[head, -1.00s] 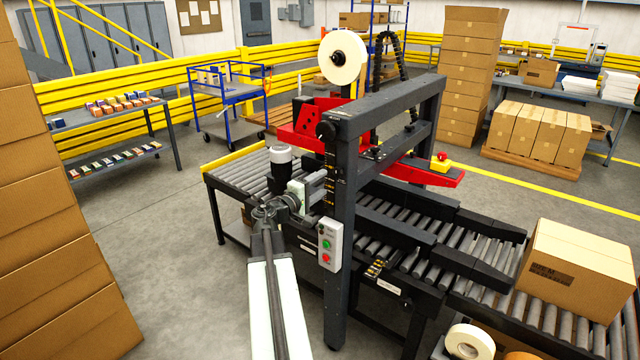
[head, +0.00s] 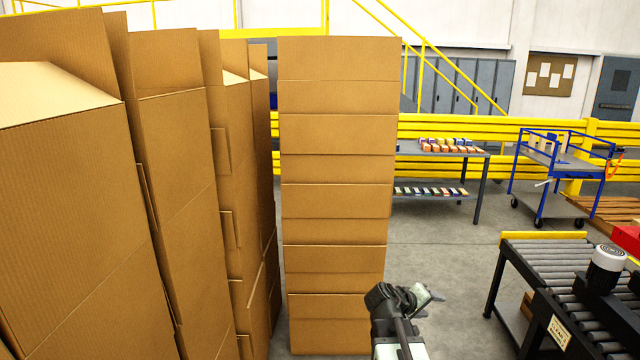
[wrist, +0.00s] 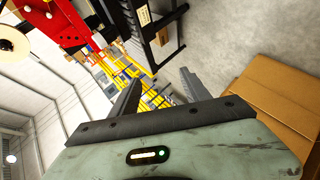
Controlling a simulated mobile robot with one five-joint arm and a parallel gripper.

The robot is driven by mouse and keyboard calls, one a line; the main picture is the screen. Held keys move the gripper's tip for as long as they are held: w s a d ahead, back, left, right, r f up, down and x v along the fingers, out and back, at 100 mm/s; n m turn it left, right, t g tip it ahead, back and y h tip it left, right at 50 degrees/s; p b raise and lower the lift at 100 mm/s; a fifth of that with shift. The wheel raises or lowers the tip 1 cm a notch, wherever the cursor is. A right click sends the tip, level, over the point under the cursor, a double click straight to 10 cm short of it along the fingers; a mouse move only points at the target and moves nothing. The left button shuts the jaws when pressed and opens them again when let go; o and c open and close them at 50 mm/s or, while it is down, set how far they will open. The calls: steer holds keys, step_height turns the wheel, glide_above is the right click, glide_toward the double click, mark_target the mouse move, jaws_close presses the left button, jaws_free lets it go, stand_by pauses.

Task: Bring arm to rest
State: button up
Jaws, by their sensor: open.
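My gripper (head: 432,294) is low in the head view, right of centre, at the end of my arm. It stands in front of the bare floor, just right of the foot of a tall cardboard stack (head: 335,215). In the wrist view the two dark fingers of my gripper (wrist: 158,92) stand apart with nothing between them. The wrist picture is tilted.
More tall cardboard stacks (head: 170,170) fill the left side. A roller conveyor (head: 540,262) with a yellow end bar is at the right. A grey shelf table (head: 470,155) and a blue cart (head: 545,158) stand behind. Grey floor (head: 440,240) lies open between.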

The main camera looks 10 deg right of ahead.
steer(key=s+a+f+g+y, duration=0.1)
steer(key=s+a+f+y, duration=0.2)
steer(key=a, duration=0.7)
steer(key=s+a+f+g+y, duration=0.1)
steer(key=s+a+f+y, duration=0.2)
steer(key=a, duration=0.7)
steer(key=s+a+f+g+y, duration=0.2)
steer(key=a+f+y, duration=0.3)
steer(key=a, duration=0.5)
steer(key=shift+s+a+f, duration=0.15)
steer(key=shift+s+f, duration=0.05)
steer(key=shift+s, duration=0.65)
